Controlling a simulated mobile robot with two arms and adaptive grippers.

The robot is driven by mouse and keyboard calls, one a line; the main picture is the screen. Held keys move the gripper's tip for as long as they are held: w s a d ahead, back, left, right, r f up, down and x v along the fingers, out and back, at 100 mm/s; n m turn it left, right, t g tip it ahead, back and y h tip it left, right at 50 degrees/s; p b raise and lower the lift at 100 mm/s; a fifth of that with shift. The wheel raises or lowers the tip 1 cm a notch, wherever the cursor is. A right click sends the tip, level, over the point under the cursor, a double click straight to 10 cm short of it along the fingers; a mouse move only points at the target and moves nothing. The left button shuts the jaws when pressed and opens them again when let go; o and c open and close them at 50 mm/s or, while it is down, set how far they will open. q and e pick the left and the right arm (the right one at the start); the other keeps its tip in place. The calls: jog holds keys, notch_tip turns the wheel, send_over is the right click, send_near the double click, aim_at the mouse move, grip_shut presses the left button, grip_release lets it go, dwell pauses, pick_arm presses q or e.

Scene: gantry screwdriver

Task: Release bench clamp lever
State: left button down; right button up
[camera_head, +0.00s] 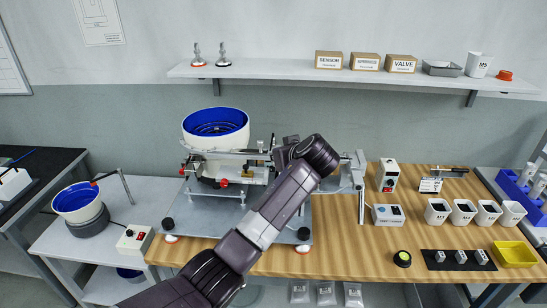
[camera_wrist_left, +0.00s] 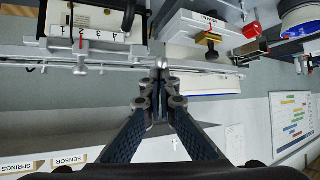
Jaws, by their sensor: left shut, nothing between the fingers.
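A small clamp-like fixture (camera_head: 431,184) with a dark lever (camera_head: 450,170) lying nearly level stands at the back right of the wooden bench (camera_head: 345,262) in the head view. My left arm reaches up across the bench from the bottom, well left of that fixture. My left gripper is mostly hidden behind its own wrist in the head view. In the left wrist view, its fingers (camera_wrist_left: 160,92) are shut and empty, close to a metal rail (camera_wrist_left: 110,66). I cannot tell whether they touch it. My right gripper is out of view.
The feeder machine with a blue-lined bowl (camera_head: 216,128) stands left of my wrist. A shelf (camera_head: 350,74) with boxes runs above. The bench's front middle is mostly clear.

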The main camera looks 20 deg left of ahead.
pick_arm(q)
jog(key=shift+d, duration=0.25)
jog(key=shift+w+a, duration=0.1)
jog(key=shift+w, duration=0.05)
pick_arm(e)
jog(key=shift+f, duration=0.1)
pick_arm(q)
jog(key=shift+w+a+b, duration=0.15)
jog(key=shift+w+b, duration=0.15)
jog(key=shift+w, duration=0.35)
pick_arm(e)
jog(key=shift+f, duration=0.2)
